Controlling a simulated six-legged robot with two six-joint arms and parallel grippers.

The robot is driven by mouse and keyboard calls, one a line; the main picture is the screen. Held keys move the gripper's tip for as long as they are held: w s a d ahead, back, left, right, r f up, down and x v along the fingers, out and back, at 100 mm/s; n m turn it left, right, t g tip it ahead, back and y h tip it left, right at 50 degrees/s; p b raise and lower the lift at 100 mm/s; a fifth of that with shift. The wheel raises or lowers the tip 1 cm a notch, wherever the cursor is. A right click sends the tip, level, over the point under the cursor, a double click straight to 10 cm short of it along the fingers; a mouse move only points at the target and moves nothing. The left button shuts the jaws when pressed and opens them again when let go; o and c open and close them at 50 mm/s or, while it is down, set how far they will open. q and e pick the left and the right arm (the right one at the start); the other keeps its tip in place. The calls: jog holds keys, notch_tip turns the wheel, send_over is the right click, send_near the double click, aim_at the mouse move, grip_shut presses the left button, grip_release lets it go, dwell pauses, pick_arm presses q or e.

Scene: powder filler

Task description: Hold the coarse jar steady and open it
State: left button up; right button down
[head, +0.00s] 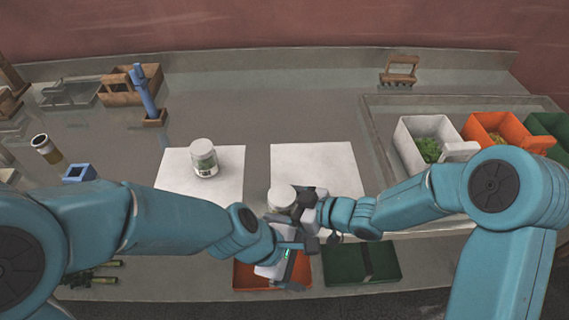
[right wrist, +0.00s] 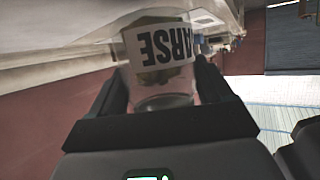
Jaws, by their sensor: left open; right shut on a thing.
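The coarse jar (head: 281,196) shows a white lid in the head view. In the right wrist view its label (right wrist: 160,43) reads "ARSE" upside down. My right gripper (head: 300,204) is shut on the jar, with one dark finger on each side of its clear body in the right wrist view. My left gripper (head: 284,262) is open, below the jar in the head view and apart from the lid. The jar's lower part is hidden behind the grippers, so I cannot tell whether it touches the table.
A second white-lidded jar (head: 204,158) stands on the left white sheet (head: 174,178). The right white sheet (head: 325,163) is bare. An orange tray (head: 244,277) and a green tray (head: 362,265) lie at the front. White (head: 414,150) and orange (head: 487,130) bins stand at right.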

pick_arm(q)
jog(key=s+d+r+h, duration=0.1)
jog(key=s+d+r, duration=0.1)
jog(key=d+r, duration=0.3)
notch_tip(320, 180, up, 8)
jog(key=m+y, duration=0.8)
jog(key=m, duration=2.7)
send_over(285, 193)
jog(key=shift+s+d+f+g, duration=0.1)
jog(key=shift+d+f+g, duration=0.1)
jog(key=shift+g, duration=0.2)
jog(key=shift+a+f+m, duration=0.1)
jog(key=shift+a+m, duration=0.1)
jog(key=shift+m, duration=0.1)
notch_tip(285, 193, down, 8)
jog(key=shift+r, duration=0.1)
